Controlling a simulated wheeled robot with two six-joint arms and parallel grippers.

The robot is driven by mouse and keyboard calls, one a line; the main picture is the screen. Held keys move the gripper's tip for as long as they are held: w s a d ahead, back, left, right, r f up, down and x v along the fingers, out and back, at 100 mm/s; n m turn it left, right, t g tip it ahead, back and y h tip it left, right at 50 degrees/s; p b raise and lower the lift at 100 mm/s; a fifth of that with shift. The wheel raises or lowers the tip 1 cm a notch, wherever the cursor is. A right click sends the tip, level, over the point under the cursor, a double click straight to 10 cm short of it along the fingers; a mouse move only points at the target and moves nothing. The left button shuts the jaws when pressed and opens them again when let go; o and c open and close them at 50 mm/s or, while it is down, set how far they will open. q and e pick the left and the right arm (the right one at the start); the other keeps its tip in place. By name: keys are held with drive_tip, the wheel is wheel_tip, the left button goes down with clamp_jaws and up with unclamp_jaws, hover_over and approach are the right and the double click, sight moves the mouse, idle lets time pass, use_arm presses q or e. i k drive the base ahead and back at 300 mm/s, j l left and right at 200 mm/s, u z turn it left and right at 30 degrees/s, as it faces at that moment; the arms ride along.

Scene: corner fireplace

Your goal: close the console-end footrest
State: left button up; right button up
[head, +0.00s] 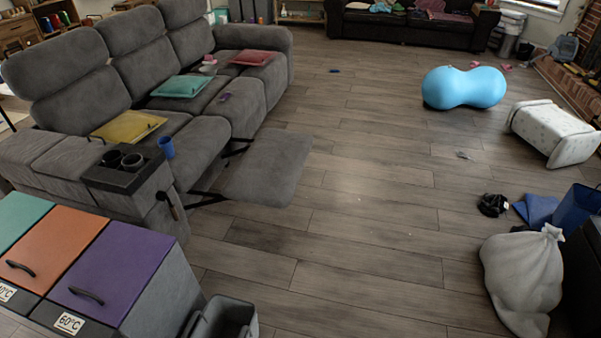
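A grey recliner sofa (105,85) runs along the left. The console (95,178) with two dark cup holders is at its near end. The footrest (266,168) of the seat beside the console is extended, a flat grey panel held out over the floor on dark metal linkages (207,199). A brown lever-like handle (173,206) shows on the console's near side. The other seats' footrests look folded in. Neither of my grippers is in view.
Colored-lid bins (115,262) and a dark grey open container (228,318) stand at the lower left, near the console. A white sack (524,280) is at the lower right. The middle floor is clear.

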sight(269, 174)
drive_tip(key=i+l, duration=0.25)
drive_tip(key=l, duration=0.15)
drive_tip(key=i+l, duration=0.2)
drive_tip(key=l, duration=0.2)
drive_tip(key=i+l+z, duration=0.1)
drive_tip(key=i, duration=0.4)
drive_tip(key=i+l+z, duration=0.1)
drive_tip(key=i+l, duration=0.15)
drive_tip(key=i, duration=0.25)
drive_tip(key=i+l+z, duration=0.1)
drive_tip(key=i, duration=0.4)
